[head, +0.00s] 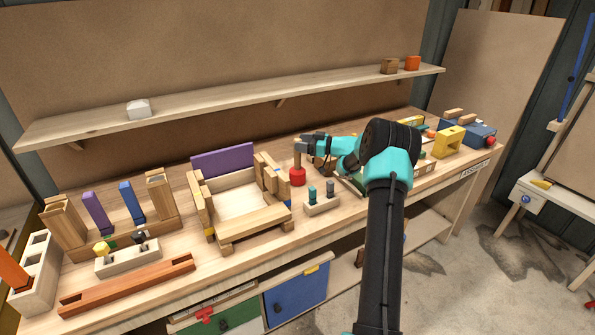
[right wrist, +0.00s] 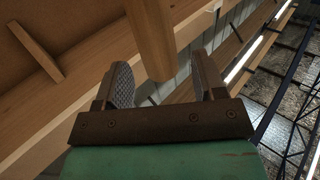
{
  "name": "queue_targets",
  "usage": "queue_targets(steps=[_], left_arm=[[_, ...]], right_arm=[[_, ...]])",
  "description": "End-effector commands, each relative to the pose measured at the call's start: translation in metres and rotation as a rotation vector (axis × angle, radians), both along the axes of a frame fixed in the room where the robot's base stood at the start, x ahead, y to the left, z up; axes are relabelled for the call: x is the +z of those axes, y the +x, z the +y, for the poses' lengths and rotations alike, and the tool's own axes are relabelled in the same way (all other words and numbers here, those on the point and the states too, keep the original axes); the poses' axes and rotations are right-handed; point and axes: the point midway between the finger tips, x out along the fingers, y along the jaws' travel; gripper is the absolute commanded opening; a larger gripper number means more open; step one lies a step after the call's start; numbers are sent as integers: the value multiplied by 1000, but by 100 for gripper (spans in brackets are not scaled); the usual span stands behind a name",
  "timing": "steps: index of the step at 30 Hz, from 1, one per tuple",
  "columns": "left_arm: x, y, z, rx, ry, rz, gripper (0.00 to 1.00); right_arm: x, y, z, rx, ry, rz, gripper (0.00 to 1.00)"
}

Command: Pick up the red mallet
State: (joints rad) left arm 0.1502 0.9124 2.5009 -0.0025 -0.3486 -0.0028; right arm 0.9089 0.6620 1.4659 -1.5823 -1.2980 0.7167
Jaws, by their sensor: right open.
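The red mallet stands on its red head (head: 298,177) on the workbench, with its wooden handle (head: 297,157) pointing up. My right gripper (head: 301,141) is at the top of the handle, reaching in from the right. In the right wrist view, its two grey ribbed fingers (right wrist: 164,77) are apart. A wooden bar (right wrist: 150,38), which looks like the handle, comes down in front of the gap between them. I cannot tell whether the fingers touch it. My left gripper is not in view.
A wooden frame with a purple board (head: 222,160) stands left of the mallet. A shelf (head: 240,98) runs along the back wall. My right forearm covers part of the bench.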

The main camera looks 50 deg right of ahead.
Motion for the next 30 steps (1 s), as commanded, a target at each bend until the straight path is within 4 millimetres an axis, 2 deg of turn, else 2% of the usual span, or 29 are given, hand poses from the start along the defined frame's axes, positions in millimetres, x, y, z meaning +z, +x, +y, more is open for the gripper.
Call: queue_targets(steps=[6,9,24,30], left_arm=[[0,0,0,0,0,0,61],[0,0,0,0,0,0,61],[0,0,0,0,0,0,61],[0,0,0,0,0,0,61]], right_arm=[[-1,27,15,3,0,-1,64],[-1,33,18,1,0,0,64],[-1,34,18,0,0,0,64],[-1,34,18,1,0,0,44]])
